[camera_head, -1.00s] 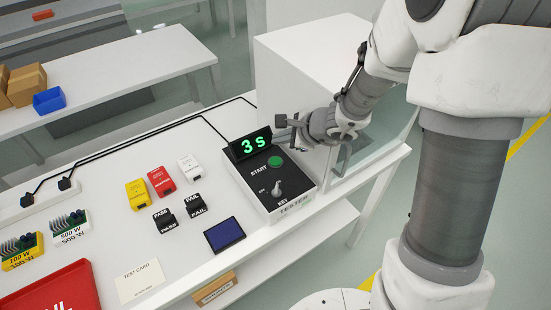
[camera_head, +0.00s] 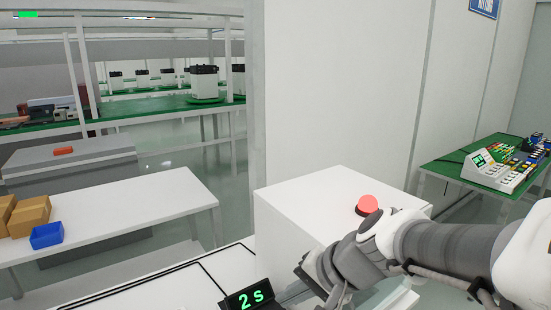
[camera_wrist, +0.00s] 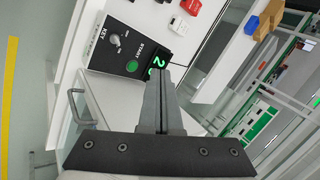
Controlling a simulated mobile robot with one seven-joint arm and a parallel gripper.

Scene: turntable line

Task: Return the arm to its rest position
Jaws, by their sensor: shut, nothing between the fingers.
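My gripper (camera_wrist: 155,72) is shut and empty in the wrist view, its fingers together in front of the tester's display. The dark tester (camera_wrist: 122,43) shows there with its green START button and key knob. The fingers partly cover its green digits. In the head view my arm reaches in from the right across the front of a white box (camera_head: 300,210). The gripper end is low in that picture, and its fingertips are hard to make out. The tester display (camera_head: 245,299) reads "2 s" at the bottom edge; the rest of the tester is out of that view.
A red dome (camera_head: 367,205) sits on top of the white box, close to my arm. A metal handle (camera_wrist: 72,105) shows in the wrist view. A white table (camera_head: 120,205) with cardboard boxes and a blue bin (camera_head: 47,235) stands left. A green table (camera_head: 450,168) stands right.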

